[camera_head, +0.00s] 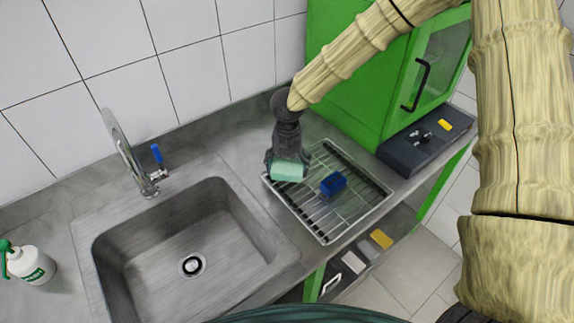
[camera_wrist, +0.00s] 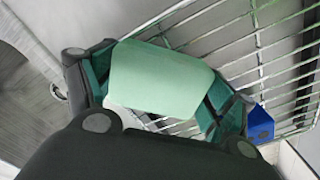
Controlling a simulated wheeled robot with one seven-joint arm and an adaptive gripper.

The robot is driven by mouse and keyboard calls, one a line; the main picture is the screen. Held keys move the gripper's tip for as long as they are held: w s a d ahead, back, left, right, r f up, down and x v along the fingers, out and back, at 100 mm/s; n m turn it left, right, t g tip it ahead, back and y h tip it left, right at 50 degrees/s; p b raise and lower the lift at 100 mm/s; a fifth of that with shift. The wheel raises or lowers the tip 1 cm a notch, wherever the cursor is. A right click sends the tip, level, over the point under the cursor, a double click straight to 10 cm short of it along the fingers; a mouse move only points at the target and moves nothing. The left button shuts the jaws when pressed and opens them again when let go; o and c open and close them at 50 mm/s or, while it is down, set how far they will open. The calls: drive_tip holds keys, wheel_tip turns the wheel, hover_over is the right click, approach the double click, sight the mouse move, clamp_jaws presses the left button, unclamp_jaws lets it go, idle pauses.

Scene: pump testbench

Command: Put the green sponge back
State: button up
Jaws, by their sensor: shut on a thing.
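The light green sponge (camera_head: 288,171) is held in my gripper (camera_head: 287,163), above the back left part of the wire drying rack (camera_head: 325,224). In the wrist view the sponge (camera_wrist: 162,82) sits between the two fingers of my gripper (camera_wrist: 160,90), which are shut on its sides. The rack's wires (camera_wrist: 262,50) show behind and beyond it. I cannot tell whether the sponge touches the rack.
A blue sponge-like block (camera_head: 333,184) lies on the rack, right of my gripper. The sink (camera_head: 183,250) and faucet (camera_head: 140,170) are to the left. A green cabinet (camera_head: 350,75) stands behind right. A spray bottle (camera_head: 30,263) stands at far left.

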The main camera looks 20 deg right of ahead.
sight(287, 165)
drive_tip(key=shift+f, duration=0.2)
drive_tip(key=o, duration=1.2)
drive_tip(key=shift+o, duration=0.2)
drive_tip(key=shift+r, duration=0.1)
wheel_tip(287, 165, up, 12)
drive_tip(key=b, duration=0.2)
